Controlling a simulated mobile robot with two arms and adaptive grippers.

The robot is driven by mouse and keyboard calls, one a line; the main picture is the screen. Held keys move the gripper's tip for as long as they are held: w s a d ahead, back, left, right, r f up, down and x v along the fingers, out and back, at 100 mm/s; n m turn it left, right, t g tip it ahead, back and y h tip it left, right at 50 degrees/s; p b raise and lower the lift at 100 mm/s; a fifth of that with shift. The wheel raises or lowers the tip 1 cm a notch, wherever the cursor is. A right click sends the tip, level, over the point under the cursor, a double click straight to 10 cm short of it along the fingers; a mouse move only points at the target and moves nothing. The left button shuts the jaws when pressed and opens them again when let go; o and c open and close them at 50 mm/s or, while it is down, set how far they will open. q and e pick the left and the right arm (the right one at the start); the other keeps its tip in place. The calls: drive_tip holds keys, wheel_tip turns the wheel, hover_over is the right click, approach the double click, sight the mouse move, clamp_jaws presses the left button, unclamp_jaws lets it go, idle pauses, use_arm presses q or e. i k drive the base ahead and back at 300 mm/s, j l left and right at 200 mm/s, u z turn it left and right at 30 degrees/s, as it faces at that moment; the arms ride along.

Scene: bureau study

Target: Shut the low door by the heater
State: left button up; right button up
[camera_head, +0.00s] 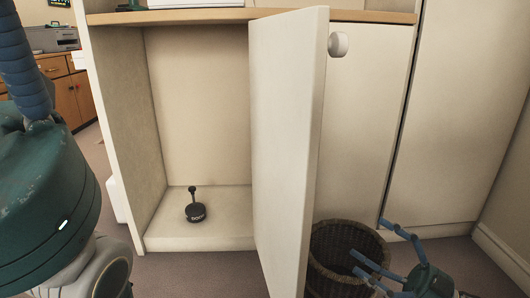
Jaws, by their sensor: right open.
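The low cabinet door (285,150) is white and stands wide open, swung out towards me. The open compartment (195,105) shows to the left of the door. My right gripper (369,240) is open and empty at the lower right, on the knob side of the door and apart from it, in front of the wicker basket. My left arm shows at the left edge, but its gripper is out of view. I cannot make out a heater for certain.
A wicker basket (345,240) stands on the floor right of the door, close to it. A small black object (195,210) with an upright stem rests on the compartment floor. A wooden top (190,16) runs above. A wooden drawer unit (70,92) stands at the far left.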

sight(288, 51)
drive_tip(key=k+j, duration=0.25)
drive_tip(key=k, duration=0.15)
drive_tip(key=k+j, duration=0.3)
drive_tip(key=k, duration=0.15)
